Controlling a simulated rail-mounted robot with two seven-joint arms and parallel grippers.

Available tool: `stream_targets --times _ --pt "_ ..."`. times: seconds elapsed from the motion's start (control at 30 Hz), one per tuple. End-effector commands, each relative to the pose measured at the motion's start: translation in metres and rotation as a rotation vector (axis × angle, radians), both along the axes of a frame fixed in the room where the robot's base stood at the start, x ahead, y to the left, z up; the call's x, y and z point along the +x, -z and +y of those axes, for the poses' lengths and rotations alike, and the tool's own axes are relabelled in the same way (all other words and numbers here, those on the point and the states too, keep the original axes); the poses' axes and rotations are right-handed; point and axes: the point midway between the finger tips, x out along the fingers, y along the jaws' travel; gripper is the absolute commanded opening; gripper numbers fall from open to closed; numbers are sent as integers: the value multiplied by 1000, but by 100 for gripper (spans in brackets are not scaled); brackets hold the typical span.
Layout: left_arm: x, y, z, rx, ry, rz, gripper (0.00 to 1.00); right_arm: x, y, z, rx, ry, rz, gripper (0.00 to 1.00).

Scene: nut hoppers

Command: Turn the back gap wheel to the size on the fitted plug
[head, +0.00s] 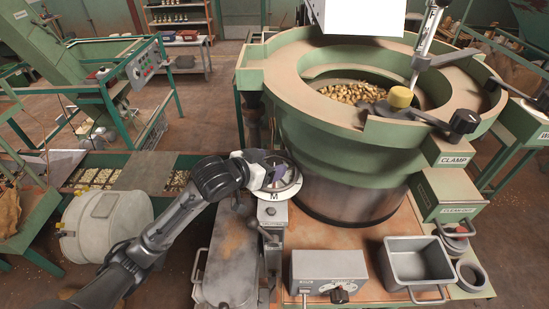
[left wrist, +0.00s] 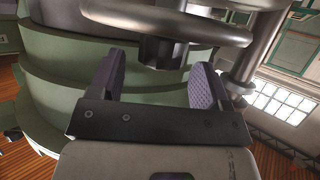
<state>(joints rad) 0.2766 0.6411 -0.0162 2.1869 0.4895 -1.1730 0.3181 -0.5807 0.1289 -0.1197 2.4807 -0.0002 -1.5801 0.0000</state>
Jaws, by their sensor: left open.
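A round pale wheel (head: 286,190) with a letter M on its near rim stands on a grey post left of the green bowl. My left gripper (head: 266,172) is at this wheel, its bluish-grey fingers over the wheel's middle. In the left wrist view the open fingers (left wrist: 160,82) are apart, with a dark faceted knob (left wrist: 163,52) beyond them, in line with the gap, under a grey metal ring. I cannot tell whether they touch it. I cannot make out a size on any plug. My right gripper is not in view.
The green bowl (head: 300,108) holds many nuts. A dark clamp knob (head: 465,121) is at its right. A control box (head: 328,272), an empty grey bin (head: 418,260) and rings (head: 471,274) sit in front. A grey lidded box (head: 228,260) stands near my left arm.

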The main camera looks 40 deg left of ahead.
Motion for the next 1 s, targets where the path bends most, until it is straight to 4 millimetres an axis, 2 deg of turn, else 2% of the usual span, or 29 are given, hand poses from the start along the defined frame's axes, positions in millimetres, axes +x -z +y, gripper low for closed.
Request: stream_targets --times 0.23,0.63,1.0 --pt "19 7 -2 0 -1 1 71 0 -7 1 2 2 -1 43" --pt "23 10 -2 1 -1 0 71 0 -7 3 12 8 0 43" --pt "22 9 -2 1 -1 0 36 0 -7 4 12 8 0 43"
